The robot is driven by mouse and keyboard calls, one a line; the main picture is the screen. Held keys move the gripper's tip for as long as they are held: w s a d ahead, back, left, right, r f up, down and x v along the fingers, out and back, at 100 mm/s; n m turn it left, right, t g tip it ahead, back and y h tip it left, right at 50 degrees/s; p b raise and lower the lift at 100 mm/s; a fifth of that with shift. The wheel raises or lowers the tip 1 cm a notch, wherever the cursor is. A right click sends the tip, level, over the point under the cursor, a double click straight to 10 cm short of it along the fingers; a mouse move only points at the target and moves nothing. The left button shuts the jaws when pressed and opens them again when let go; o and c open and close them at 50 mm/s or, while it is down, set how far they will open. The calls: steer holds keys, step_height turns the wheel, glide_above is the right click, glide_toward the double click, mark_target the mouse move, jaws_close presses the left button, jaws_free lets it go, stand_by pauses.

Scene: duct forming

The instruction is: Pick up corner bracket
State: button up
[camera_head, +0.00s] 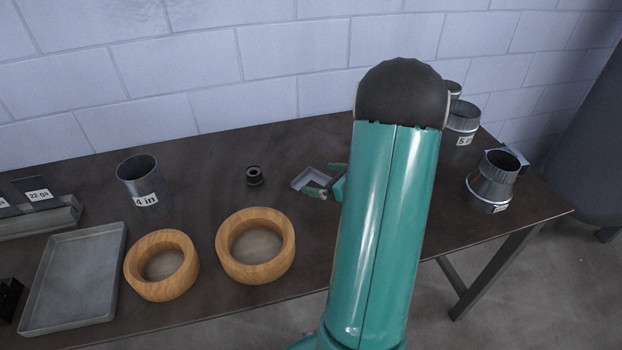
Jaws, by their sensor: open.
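A small grey metal piece with raised edges, which looks like the corner bracket (303,179), lies on the dark table right of the middle. My gripper (329,180) is at its right side, with green-tipped fingers open. One finger shows above the bracket's right end and one overlaps its lower right edge. I cannot tell whether the fingers touch it. My teal arm hides the wrist and the table just right of the gripper.
Two wooden rings (283,266) (134,284), a grey tray (37,302), a "4 in" metal duct (133,174) and a small black spool (254,181) stand to the left. Metal duct fittings (488,186) stand at the right, near the table's end. A block wall (270,55) runs behind.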

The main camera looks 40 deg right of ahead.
mark_target(301, 175)
steer(key=x, duration=0.6)
steer(key=shift+w+f, duration=0.2)
steer(key=shift+w, duration=0.15)
steer(key=c, duration=0.9)
steer(key=shift+r, duration=0.1)
